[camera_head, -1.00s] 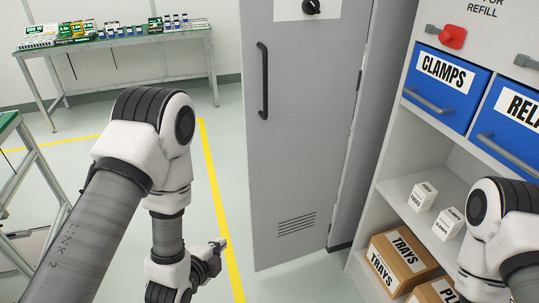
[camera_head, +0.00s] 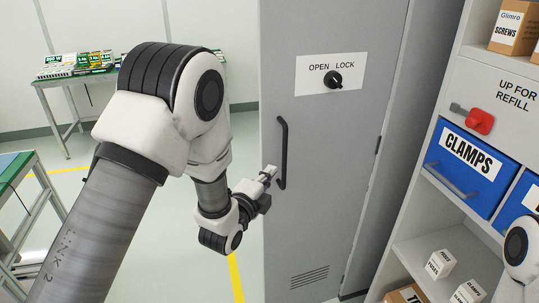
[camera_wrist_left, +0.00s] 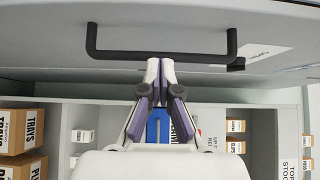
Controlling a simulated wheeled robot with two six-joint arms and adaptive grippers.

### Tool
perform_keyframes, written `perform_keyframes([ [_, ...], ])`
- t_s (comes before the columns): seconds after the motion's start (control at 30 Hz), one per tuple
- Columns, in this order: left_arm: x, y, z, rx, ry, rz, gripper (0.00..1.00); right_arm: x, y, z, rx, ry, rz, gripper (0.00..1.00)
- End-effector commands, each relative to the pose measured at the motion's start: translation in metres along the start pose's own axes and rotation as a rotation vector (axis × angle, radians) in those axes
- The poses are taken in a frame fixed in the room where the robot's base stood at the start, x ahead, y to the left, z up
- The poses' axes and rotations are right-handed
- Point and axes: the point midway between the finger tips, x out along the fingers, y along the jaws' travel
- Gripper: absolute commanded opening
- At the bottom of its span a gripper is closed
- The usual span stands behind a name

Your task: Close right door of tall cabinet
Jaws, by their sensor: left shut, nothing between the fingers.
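The grey cabinet door (camera_head: 318,200) stands in the middle of the head view, swung open, with its hinge side at the right. It carries a black bar handle (camera_head: 283,152) and a white OPEN/LOCK plate with a black knob (camera_head: 335,79). My left gripper (camera_head: 269,172) is shut and empty, beside the handle on its left. In the left wrist view its fingertips (camera_wrist_left: 160,64) are close to the handle bar (camera_wrist_left: 160,56); I cannot tell whether they touch it. My right arm shows at the right edge; its gripper is out of frame.
Right of the door are shelves with blue CLAMPS drawers (camera_head: 464,167), a red handle (camera_head: 480,121) and labelled boxes (camera_head: 440,264). A green-topped bench (camera_head: 15,170) is at the left edge.

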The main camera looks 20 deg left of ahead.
Motion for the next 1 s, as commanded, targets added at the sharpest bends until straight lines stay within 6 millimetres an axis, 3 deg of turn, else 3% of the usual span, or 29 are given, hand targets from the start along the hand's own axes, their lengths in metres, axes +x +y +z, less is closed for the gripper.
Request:
perform_keyframes([
  [0.13,0.033,-0.003,-0.001,0.001,0.001,-0.002,0.0,-0.012,0.0,0.0,0.0,0.0,0.0,0.4],
  [0.3,0.052,-0.002,0.021,-0.002,-0.001,0.0,0.0,-0.021,0.0,0.0,0.0,0.0,0.0,0.4],
  [1.0,0.065,0.001,0.038,-0.002,0.027,-0.001,0.0,-0.017,0.0,0.0,0.0,0.0,0.0,0.4],
])
